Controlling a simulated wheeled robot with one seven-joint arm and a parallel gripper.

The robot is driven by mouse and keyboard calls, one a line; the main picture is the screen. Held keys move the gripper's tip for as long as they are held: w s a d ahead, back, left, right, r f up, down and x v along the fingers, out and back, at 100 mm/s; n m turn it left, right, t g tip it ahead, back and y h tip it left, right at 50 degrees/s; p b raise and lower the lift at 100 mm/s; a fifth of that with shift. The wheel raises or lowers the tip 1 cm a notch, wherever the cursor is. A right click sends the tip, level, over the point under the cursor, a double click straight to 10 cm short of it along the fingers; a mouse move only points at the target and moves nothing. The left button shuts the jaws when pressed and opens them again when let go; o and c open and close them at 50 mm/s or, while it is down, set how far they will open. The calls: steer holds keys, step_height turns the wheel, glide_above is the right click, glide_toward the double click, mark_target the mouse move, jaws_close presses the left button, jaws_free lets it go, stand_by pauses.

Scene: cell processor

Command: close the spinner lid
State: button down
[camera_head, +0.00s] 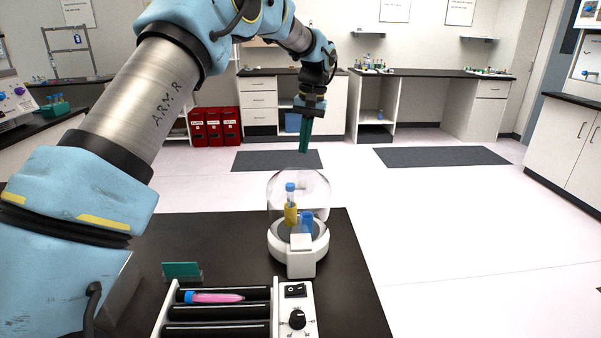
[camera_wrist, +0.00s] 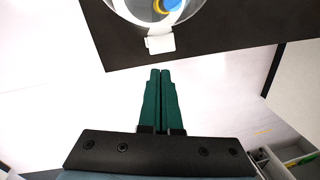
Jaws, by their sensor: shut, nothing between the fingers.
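The spinner (camera_head: 298,262) stands on the dark table, a round white base with a white block at its front. Its clear domed lid (camera_head: 298,178) appears to stand raised above the base, though its transparency makes the exact angle hard to tell. Tubes with blue and yellow parts (camera_head: 291,210) show in the spinner. My gripper (camera_head: 304,152), with green fingers, is above and behind the spinner, apart from it. In the wrist view, my gripper (camera_wrist: 161,72) is shut and empty, pointing toward the spinner's clear rim and a white tab (camera_wrist: 160,45).
The dark table (camera_head: 345,290) ends just behind and right of the spinner. A white device with black rollers (camera_head: 220,312) and a pink tube (camera_head: 215,297) sits in front. A small green rack (camera_head: 182,271) stands to the left. The floor beyond is open.

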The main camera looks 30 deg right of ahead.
mark_target(301, 159)
steer(key=s+r+n+t+y, duration=0.1)
steer(key=s+r+n, duration=0.15)
steer(key=n, duration=0.75)
steer(key=s+r+n+t, duration=0.1)
steer(key=r+n, duration=0.2)
steer(key=n, duration=0.7)
steer(key=p+x, duration=0.1)
steer(key=x, duration=0.2)
steer(key=p+x, duration=0.1)
steer(key=x, duration=0.2)
steer(key=p+x, duration=0.1)
steer(key=x, duration=0.2)
steer(key=shift+s+a+f, duration=0.1)
steer(key=shift+s+f, duration=0.15)
steer(key=shift+f, duration=0.05)
steer(key=f+p, duration=0.1)
steer(key=f, duration=0.1)
steer(key=w+f+p, duration=0.1)
steer(key=shift+d+f, duration=0.25)
steer(key=shift+f, duration=0.4)
